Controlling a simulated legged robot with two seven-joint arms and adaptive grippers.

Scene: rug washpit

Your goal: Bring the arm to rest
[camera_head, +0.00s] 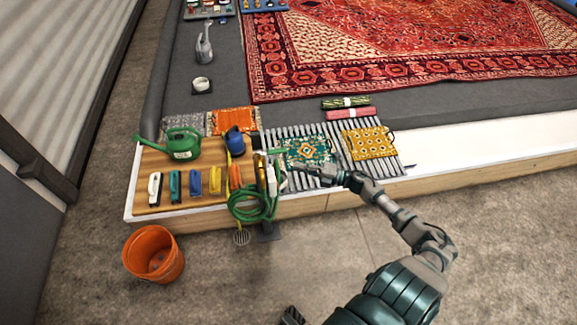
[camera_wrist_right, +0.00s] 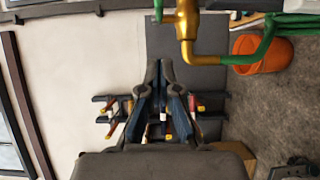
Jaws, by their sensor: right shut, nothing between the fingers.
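My right arm (camera_head: 408,225) reaches up from the bottom right of the head view, bent and extended over the front edge of the platform. Its gripper (camera_head: 296,168) is above the green patterned rug sample, beside the brass tap and hose. In the right wrist view the two dark fingers (camera_wrist_right: 159,66) meet at their tips with nothing between them. A small dark part of mine (camera_head: 292,316) shows at the bottom edge of the head view; it may be the left gripper, but its fingers cannot be made out.
A wooden board (camera_head: 150,208) holds a green watering can (camera_head: 182,145), a blue jug (camera_head: 235,141) and several brushes (camera_head: 194,182). A coiled green hose (camera_head: 253,204) hangs at the front edge. An orange bucket (camera_head: 153,255) stands on the floor. The floor (camera_head: 300,265) before the platform is mostly clear.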

